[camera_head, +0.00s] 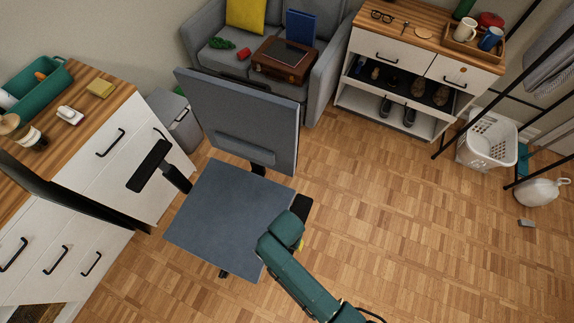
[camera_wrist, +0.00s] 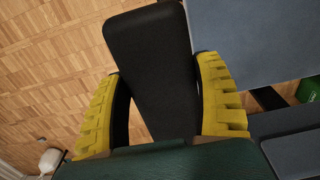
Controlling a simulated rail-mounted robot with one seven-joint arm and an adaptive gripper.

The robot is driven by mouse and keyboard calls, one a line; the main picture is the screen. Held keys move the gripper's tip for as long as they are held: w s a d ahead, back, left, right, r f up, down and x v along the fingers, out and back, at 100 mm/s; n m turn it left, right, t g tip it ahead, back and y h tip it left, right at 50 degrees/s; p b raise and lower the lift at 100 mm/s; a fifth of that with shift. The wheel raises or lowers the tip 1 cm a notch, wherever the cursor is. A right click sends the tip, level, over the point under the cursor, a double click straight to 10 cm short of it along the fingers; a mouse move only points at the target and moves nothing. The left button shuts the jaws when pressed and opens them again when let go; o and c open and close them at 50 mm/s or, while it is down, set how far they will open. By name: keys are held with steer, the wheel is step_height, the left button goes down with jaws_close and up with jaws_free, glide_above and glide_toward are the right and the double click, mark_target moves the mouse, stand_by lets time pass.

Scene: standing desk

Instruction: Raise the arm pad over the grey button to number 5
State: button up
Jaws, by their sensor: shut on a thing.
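A grey office chair (camera_head: 228,215) stands on the wooden floor. Its black right arm pad (camera_head: 301,205) shows beside the seat, and it fills the middle of the wrist view (camera_wrist: 150,60). My gripper (camera_head: 301,243) is at the near end of this pad. In the wrist view my gripper (camera_wrist: 157,108) has its yellow ridged fingers on either side of the pad, shut on it. The other arm pad (camera_head: 150,166) stands on its post at the left. The grey button and any number marks are not visible in either view.
A white drawer unit with a wooden top (camera_head: 100,105) stands close to the chair's left. A grey sofa (camera_head: 205,50) is behind, and a shoe cabinet (camera_head: 395,50) is at the back right. A white laundry basket (camera_head: 490,143) stands at right. The floor right of the chair is clear.

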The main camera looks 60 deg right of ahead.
steer(key=shift+w+r, duration=0.1)
steer(key=shift+r, duration=0.1)
steer(key=o, duration=1.3)
steer(key=shift+c, duration=0.2)
step_height(320, 180, up, 12)
stand_by(0.4)
